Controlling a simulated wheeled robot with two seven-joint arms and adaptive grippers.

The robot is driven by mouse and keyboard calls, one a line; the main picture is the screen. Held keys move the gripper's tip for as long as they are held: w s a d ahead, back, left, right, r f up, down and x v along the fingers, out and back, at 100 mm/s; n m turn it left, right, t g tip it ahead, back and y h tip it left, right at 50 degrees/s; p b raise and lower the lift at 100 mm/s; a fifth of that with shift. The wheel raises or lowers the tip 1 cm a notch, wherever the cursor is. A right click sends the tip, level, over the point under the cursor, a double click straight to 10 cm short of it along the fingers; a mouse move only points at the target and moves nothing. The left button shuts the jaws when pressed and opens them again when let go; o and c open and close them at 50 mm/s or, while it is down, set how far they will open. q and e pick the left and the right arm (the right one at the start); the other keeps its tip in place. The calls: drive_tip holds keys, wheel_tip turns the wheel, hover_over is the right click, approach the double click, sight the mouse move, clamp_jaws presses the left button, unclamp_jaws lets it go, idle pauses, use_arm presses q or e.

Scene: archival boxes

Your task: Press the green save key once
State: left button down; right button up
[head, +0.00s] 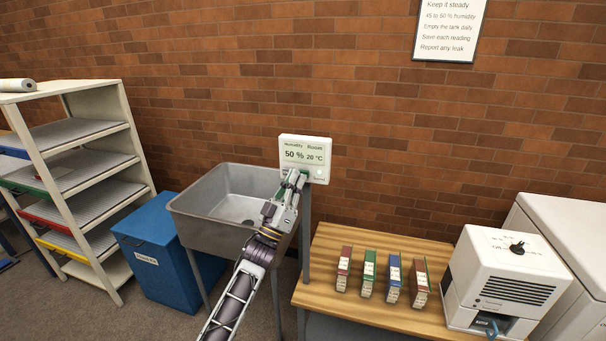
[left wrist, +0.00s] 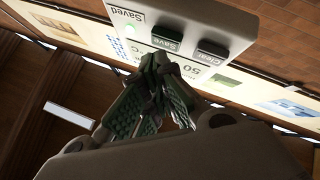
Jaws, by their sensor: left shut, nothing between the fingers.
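My left gripper (head: 297,174) is shut and empty at the display's lower part, hiding the keys in the head view. Its fingertips (left wrist: 160,63) appear close to the save key in the left wrist view; I cannot tell whether they touch it. My right gripper is not visible.
A grey sink (head: 205,226) stands under the display. A blue bin (head: 150,280) and a shelf rack (head: 107,165) are left of it. A wooden table (head: 330,292) at right holds several coloured boxes (head: 368,273) and a white machine (head: 500,255).

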use_arm(q)
drive_tip(key=shift+s, duration=0.2)
drive_tip(key=s+p, duration=0.1)
drive_tip(key=s+a+p, duration=0.1)
drive_tip(key=s, duration=0.1)
drive_tip(key=s+p, duration=0.1)
drive_tip(key=shift+s+a, duration=0.35)
drive_tip(key=shift+s, duration=0.05)
idle(0.6)
idle(0.6)
